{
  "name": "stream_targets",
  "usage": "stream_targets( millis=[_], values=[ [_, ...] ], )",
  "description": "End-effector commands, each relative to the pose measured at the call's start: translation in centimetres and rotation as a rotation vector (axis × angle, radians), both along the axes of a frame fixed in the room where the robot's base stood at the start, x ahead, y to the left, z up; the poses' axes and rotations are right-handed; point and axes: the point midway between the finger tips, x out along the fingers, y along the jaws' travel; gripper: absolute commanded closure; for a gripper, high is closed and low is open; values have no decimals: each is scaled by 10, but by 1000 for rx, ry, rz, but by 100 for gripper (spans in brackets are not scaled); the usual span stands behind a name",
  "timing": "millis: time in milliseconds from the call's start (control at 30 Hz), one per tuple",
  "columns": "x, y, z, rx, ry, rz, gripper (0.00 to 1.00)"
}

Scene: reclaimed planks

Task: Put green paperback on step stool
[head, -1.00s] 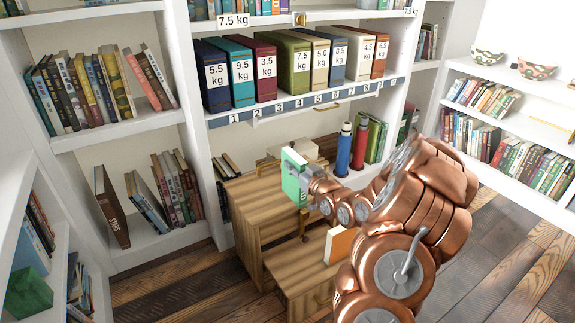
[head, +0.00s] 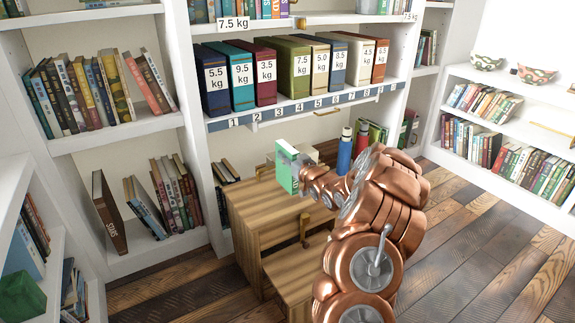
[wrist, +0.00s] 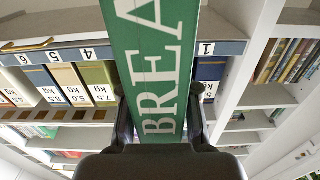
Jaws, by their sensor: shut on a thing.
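The green paperback (head: 286,168) is held upright in the air, in front of and above the step stool's upper step in the head view. Its green cover with large pale letters "BREA" fills the middle of the wrist view (wrist: 155,65). My gripper (wrist: 160,118) is shut on it, one finger on each side. In the head view my gripper (head: 307,174) is partly hidden behind my copper arm. The wooden step stool (head: 251,212) stands in front of the shelves; its lower step (head: 290,270) is partly covered by my arm.
Behind stands a white bookcase with a row of weight-labelled volumes (head: 300,70) above a numbered rail. Blue and red bottles (head: 345,150) stand right of the stool. Bookshelves (head: 150,130) line the left and right. Plank floor is clear at right.

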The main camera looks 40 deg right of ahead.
Motion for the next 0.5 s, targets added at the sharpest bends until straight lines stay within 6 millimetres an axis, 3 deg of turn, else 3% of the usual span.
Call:
stream_targets(
  millis=[200,500],
  values=[
    [0,1,-30,0,2,1,100],
    [0,1,-29,-1,1,1,100]
  ],
)
